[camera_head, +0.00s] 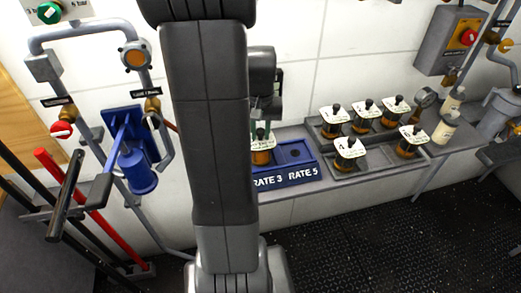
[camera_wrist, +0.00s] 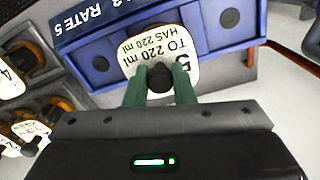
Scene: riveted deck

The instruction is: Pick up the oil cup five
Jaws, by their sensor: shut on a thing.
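Oil cup five, an amber cup with a white label and a black knob, shows its label in the wrist view (camera_wrist: 158,52). The label carries a 5 and "220 ml". My gripper (camera_wrist: 160,85) is shut on the knob with its green fingers on either side. The cup (camera_head: 261,158) is at the middle place of the blue rack (camera_head: 305,173), between two empty round sockets. Whether it rests in its socket or is slightly lifted, I cannot tell. In the head view my arm hides the rack's left part.
Several similar labelled cups stand in grey trays (camera_head: 372,160) to the right on the ledge. A blue valve or pump (camera_head: 137,170) and a red bar (camera_head: 75,200) are on the left. Dark deck floor is clear in front.

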